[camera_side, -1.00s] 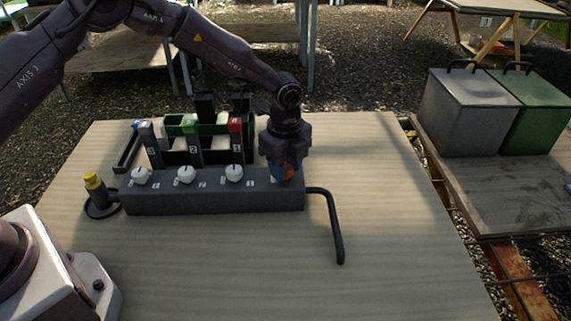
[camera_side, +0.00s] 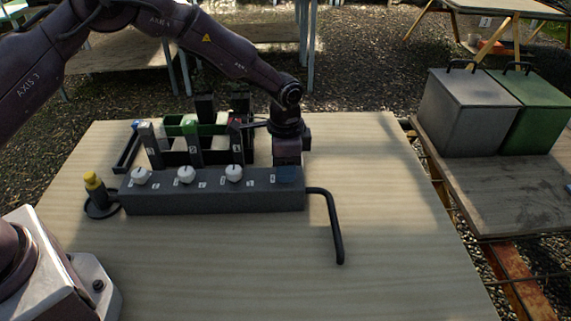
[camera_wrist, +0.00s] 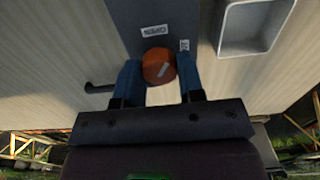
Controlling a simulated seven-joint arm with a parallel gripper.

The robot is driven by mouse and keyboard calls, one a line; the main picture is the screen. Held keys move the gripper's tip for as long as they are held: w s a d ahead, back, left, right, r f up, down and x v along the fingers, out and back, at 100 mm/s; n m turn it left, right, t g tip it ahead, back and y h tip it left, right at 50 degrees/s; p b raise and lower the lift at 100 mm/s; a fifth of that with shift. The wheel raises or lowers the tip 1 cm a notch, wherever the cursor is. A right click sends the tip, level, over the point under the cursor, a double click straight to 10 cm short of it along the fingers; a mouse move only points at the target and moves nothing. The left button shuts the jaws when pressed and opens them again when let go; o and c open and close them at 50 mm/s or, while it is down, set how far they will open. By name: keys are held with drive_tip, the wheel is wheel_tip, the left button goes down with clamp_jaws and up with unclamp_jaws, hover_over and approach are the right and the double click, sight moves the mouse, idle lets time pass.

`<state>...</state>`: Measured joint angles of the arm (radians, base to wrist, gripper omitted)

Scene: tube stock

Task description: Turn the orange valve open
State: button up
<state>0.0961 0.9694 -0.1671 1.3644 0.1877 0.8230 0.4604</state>
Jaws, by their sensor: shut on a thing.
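The orange valve (camera_wrist: 158,66) is a round knob on top of the grey manifold block, with a pale mark across its face. It sits between the two blue fingers of my gripper (camera_wrist: 160,80) in the wrist view, and the jaws are shut on it. A small label reading OPEN (camera_wrist: 154,31) lies beyond the knob, and another label (camera_wrist: 184,45) is at its right. In the side view my gripper (camera_side: 288,165) is over the right end of the grey block (camera_side: 215,201), and it hides the valve there.
Three white knobs (camera_side: 186,174) stand along the block. A bent dark pipe (camera_side: 334,225) leaves its right end. A yellow-capped post (camera_side: 94,186) stands at the left. A rack with green and dark bins (camera_side: 208,128) is behind. The table's front right is clear.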

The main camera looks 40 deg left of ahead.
drive_tip(key=n, duration=0.6)
drive_tip(key=shift+r+n, duration=0.1)
drive_tip(key=shift+n, duration=0.2)
idle(0.4)
drive_tip(key=o, duration=0.9)
wheel_tip(320, 180, up, 13)
drive_tip(key=shift+f, duration=0.1)
